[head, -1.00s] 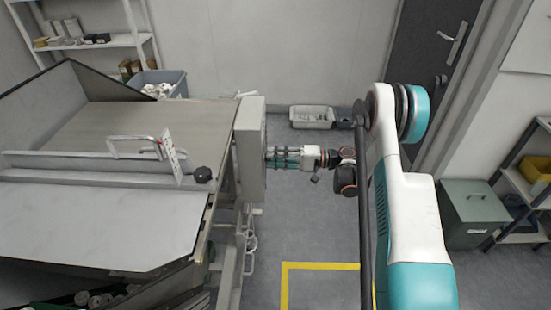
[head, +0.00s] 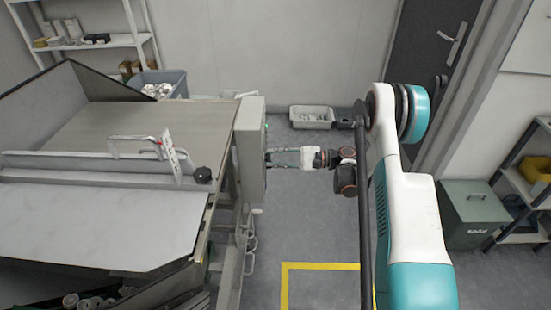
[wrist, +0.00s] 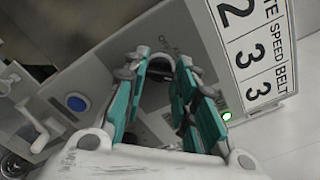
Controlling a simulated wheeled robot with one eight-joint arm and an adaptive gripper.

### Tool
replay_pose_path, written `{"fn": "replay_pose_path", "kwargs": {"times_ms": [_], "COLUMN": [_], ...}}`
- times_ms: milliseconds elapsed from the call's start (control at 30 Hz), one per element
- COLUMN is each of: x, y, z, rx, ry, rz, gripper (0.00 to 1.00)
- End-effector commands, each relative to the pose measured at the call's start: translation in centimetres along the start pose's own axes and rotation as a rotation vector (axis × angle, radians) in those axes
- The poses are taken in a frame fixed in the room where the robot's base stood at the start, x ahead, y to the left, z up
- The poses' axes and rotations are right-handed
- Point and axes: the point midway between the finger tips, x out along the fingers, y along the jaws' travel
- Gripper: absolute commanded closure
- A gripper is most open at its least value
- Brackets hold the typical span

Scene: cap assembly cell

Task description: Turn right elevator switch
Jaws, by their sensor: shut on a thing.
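My gripper (head: 270,158) reaches left to the side face of the grey control box (head: 251,150) on the machine in the head view. In the wrist view, its teal fingers (wrist: 162,65) stand on either side of a dark switch knob (wrist: 178,96) on the panel and are shut on it. The fingers partly hide the knob, so its exact angle is hard to tell.
The wrist view shows a blue button (wrist: 77,102), a lit green lamp (wrist: 227,116) and a white label plate (wrist: 253,40) with large numbers. The floor right of the machine is mostly clear.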

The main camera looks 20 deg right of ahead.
Motion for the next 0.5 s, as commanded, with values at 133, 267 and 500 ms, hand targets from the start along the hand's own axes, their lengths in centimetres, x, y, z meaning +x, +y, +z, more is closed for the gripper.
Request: {"fn": "replay_pose_path", "kwargs": {"times_ms": [133,267,500], "x": [-0.03,-0.03,-0.03], "y": [0.07,0.07,0.08], "z": [-0.06,-0.06,-0.06], "rx": [0.027,0.036,0.037], "ry": [0.001,0.001,0.001], "rz": [0.001,0.001,0.002], "gripper": [0.98,0.98,0.98]}}
